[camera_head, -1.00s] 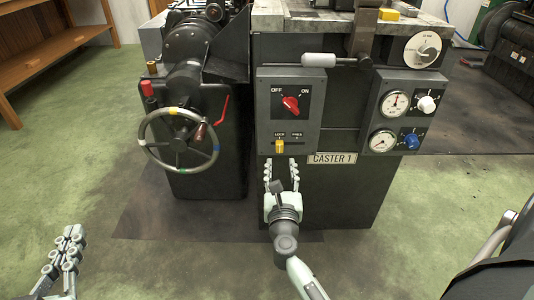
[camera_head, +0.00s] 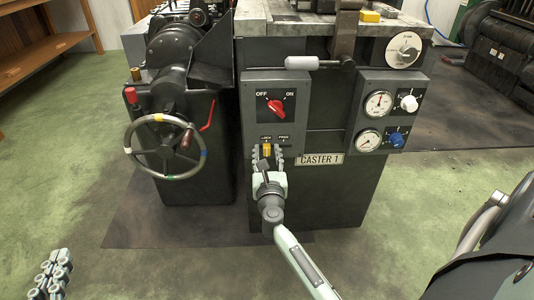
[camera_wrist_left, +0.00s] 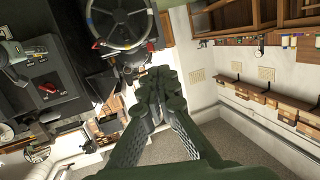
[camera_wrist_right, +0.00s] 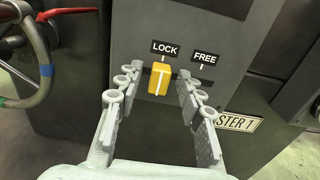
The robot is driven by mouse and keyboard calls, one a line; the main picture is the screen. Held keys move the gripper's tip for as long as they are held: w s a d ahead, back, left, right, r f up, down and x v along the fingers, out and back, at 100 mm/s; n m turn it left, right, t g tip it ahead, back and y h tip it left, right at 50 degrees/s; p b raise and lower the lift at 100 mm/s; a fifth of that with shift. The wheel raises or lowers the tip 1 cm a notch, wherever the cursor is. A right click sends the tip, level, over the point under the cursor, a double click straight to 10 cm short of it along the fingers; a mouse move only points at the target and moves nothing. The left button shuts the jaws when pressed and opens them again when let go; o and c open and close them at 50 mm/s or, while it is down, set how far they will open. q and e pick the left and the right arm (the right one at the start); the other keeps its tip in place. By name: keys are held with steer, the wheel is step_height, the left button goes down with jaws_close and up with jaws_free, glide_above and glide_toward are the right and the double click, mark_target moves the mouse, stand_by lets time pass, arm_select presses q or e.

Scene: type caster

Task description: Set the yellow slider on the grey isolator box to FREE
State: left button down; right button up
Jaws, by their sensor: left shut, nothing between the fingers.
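The grey isolator box (camera_head: 292,95) is on the front of the dark machine, with a red switch (camera_head: 276,107) between OFF and ON labels. The yellow slider (camera_wrist_right: 159,79) sits under the LOCK label (camera_wrist_right: 165,48), left of the FREE label (camera_wrist_right: 204,58), in the right wrist view. In the head view the slider (camera_head: 266,149) is partly covered by my right gripper (camera_head: 268,156). My right gripper (camera_wrist_right: 155,92) is open, its fingers on either side of the slider, with no clear contact. My left gripper (camera_head: 52,268) is shut and empty at the lower left, far from the box.
A handwheel (camera_head: 165,147) with a red lever stands left of the box. Gauges (camera_head: 379,104) with white and blue knobs are on a panel to the right. A light grey handle (camera_head: 305,63) juts out above the box. The floor in front is clear.

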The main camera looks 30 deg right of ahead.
mark_target(286, 145)
jaws_close()
